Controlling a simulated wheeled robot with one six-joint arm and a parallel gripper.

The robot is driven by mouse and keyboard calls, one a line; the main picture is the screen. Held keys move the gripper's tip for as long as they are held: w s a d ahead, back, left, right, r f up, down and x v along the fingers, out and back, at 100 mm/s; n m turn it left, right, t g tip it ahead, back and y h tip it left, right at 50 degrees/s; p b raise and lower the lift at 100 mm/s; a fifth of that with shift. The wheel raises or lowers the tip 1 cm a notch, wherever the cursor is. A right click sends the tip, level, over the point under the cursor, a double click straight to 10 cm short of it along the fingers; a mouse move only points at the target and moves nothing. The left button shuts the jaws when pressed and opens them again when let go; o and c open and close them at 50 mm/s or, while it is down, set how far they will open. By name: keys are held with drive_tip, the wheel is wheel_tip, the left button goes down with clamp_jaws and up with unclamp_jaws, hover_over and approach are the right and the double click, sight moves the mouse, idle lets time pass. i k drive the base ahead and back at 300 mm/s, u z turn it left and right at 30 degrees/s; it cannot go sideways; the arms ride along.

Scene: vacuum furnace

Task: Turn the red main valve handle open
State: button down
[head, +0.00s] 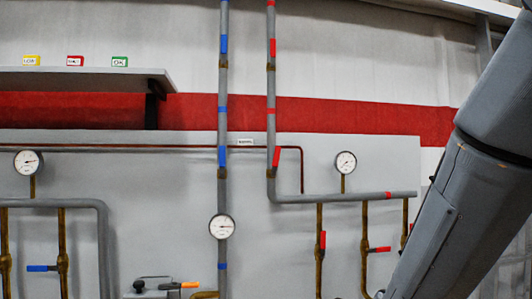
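A red lever handle (276,157) sits on the right of the two vertical grey pipes, just above a brass fitting. It is nearly in line with the pipe, its top leaning slightly right. A small white label (245,141), too small to read, is to its left. Another red piece (272,47) is higher on the same pipe, upright along it. Which of these is the main valve handle I cannot tell for sure. My arm crosses the right side of the view; my gripper is out of view.
Smaller red handles (380,249) are on brass branches at lower right. Blue handles (222,156) are on the left vertical pipe. Gauges (226,226) and pipes project from the grey panel. A shelf (85,80) with coloured tags juts out at upper left.

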sight(277, 152)
drive_tip(key=u, duration=0.1)
drive_tip(key=i, duration=0.9)
drive_tip(key=z, duration=0.25)
